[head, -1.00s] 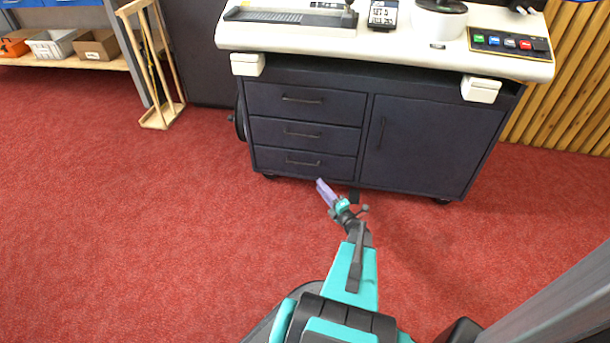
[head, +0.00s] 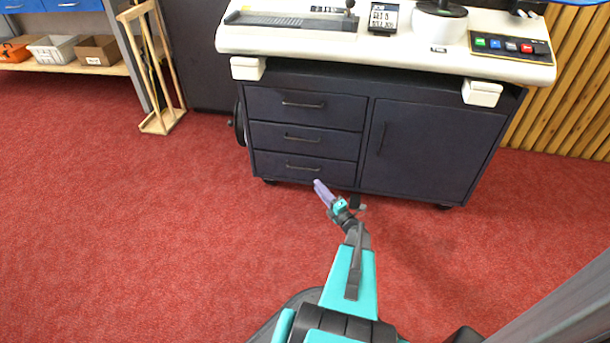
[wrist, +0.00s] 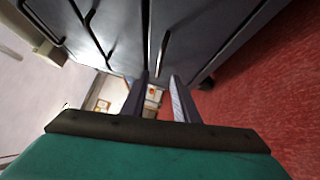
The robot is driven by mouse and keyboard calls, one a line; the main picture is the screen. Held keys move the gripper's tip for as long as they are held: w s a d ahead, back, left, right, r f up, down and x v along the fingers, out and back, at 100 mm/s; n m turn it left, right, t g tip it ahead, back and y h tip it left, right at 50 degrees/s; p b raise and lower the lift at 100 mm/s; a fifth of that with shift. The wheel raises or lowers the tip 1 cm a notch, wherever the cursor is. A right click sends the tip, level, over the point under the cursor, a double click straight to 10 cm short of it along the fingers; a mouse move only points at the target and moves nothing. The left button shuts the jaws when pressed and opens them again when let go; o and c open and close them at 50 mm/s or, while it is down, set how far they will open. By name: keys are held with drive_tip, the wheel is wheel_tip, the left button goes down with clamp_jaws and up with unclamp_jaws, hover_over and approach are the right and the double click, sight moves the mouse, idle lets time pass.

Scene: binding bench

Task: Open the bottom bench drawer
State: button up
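The bottom bench drawer (head: 275,165) is the lowest of three dark drawers on the left of the bench cabinet and looks shut, flush with its neighbours. Its dark bar handle (head: 302,168) also shows in the wrist view (wrist: 162,52), ahead of the gap between my fingertips. My gripper (head: 318,184) is in front of the drawer, just below and right of the handle in the head view. In the wrist view my gripper (wrist: 160,82) has its two fingers apart with nothing between them. The handle looks apart from the fingers.
The middle drawer (head: 270,136) and top drawer (head: 270,102) are shut above. A cabinet door (head: 440,145) is on the right. The white bench top (head: 400,42) overhangs the cabinet. A wooden rack (head: 160,122) stands at the left. The red floor is clear around the cabinet.

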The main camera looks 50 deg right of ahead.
drive_tip(key=b+x, duration=0.2)
drive_tip(key=x, duration=0.8)
drive_tip(key=shift+w+b, duration=0.15)
drive_tip(key=shift+b, duration=0.15)
drive_tip(key=shift+c, duration=0.3)
clamp_jaws()
idle(0.8)
